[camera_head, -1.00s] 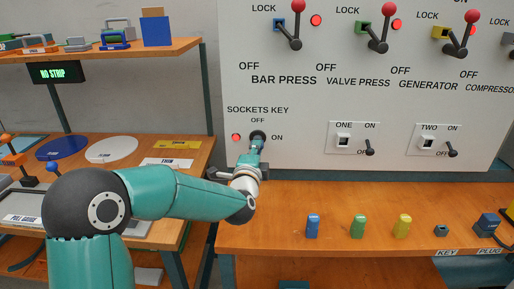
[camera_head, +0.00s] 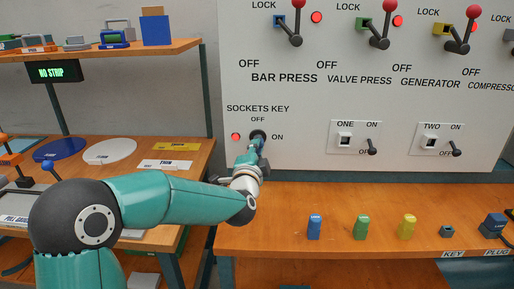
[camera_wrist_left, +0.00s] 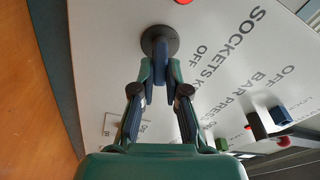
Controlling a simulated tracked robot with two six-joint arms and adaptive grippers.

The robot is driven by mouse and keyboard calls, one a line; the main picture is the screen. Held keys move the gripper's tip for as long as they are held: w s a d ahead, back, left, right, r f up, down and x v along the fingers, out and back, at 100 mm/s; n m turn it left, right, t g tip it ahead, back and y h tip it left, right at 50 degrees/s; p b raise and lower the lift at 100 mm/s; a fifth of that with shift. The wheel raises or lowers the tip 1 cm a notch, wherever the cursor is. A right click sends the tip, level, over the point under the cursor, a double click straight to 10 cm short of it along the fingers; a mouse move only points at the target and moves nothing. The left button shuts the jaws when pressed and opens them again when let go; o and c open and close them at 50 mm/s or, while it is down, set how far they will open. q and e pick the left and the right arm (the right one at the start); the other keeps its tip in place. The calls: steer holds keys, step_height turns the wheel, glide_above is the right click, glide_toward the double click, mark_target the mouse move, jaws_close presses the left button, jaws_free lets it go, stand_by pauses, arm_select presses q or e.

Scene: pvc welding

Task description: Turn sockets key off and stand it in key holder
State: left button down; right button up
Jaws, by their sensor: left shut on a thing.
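The sockets key (camera_wrist_left: 161,62) is a blue flat key standing in a round dark lock (camera_wrist_left: 160,38) on the white panel, under the SOCKETS KEY lettering. My left gripper (camera_head: 256,150) is at this lock, its two fingers closed on the key from both sides; the fingers also show in the left wrist view (camera_wrist_left: 160,76). In the head view the gripper mostly hides the key, and I cannot tell its turn position clearly. The key holder (camera_head: 447,231) is a small dark block with an opening, above the KEY label on the wooden bench. My right gripper is not in view.
A red light (camera_head: 236,137) glows beside the lock. Blue (camera_head: 314,227), green (camera_head: 361,227) and yellow (camera_head: 406,227) blocks stand on the bench left of the holder. A dark blue plug (camera_head: 493,226) stands right of it. Switches and levers project from the panel.

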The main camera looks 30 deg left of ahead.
arm_select(q)
steer(key=shift+d+f+n+b, duration=0.1)
steer(key=shift+f+n+b, duration=0.3)
steer(key=shift+n+b, duration=0.6)
steer(key=n+y+b, duration=0.1)
steer(key=n+b, duration=0.3)
steer(key=n, duration=0.2)
steer(key=shift+b, duration=0.3)
stand_by(0.8)
steer(key=shift+n, duration=0.4)
